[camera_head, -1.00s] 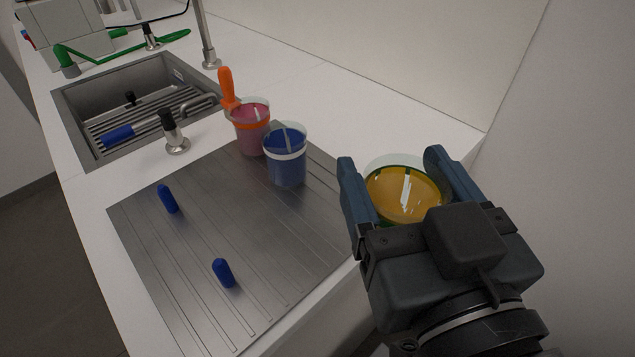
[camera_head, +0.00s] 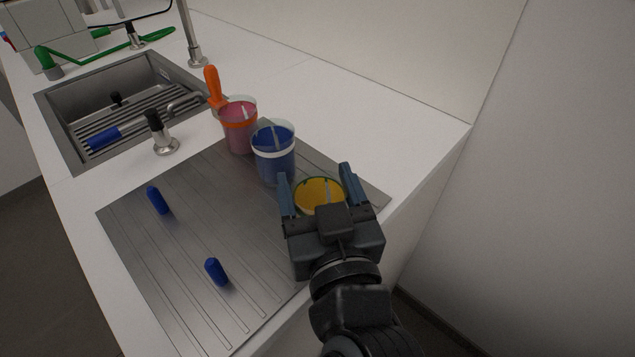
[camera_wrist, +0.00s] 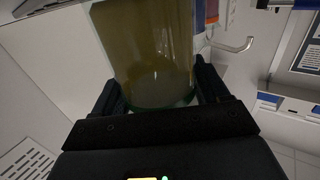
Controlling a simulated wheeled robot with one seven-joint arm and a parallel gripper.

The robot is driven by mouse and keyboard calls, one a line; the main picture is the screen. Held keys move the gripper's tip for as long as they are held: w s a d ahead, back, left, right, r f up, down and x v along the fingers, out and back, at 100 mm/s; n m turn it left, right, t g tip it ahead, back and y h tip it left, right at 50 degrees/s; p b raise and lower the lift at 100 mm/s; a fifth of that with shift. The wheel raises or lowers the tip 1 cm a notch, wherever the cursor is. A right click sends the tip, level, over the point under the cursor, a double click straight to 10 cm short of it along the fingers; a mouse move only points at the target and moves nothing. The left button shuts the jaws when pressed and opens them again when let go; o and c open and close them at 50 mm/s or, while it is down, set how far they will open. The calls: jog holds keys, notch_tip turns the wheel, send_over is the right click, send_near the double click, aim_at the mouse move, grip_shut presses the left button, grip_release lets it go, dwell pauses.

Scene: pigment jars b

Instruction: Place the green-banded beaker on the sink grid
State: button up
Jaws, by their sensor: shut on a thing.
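The green-banded beaker (camera_head: 320,192) holds yellow-orange liquid and has a green rim band. My gripper (camera_head: 318,196) is shut on it, one finger on each side, at the right end of the steel drainboard in the head view. The wrist view shows the beaker (camera_wrist: 150,50) between the fingers (camera_wrist: 155,95). Its underside is hidden in the head view, so I cannot tell whether it touches the board. The sink grid (camera_head: 95,137) is a slatted rack in the sink at the upper left, with a blue-handled tool (camera_head: 104,136) lying on it.
A blue-filled beaker with a white band (camera_head: 273,160) stands just beyond my gripper. A pink-filled beaker with an orange band (camera_head: 238,135) is behind it. Two blue pieces lie on the drainboard (camera_head: 190,235). A black-topped tap (camera_head: 160,135) stands at the sink's near edge.

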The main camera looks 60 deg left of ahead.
jog(key=shift+f, duration=0.15)
jog(key=o, duration=1.2)
jog(key=shift+r, duration=0.25)
jog(key=b+v, duration=0.2)
jog(key=v, duration=1)
jog(key=shift+d, duration=0.1)
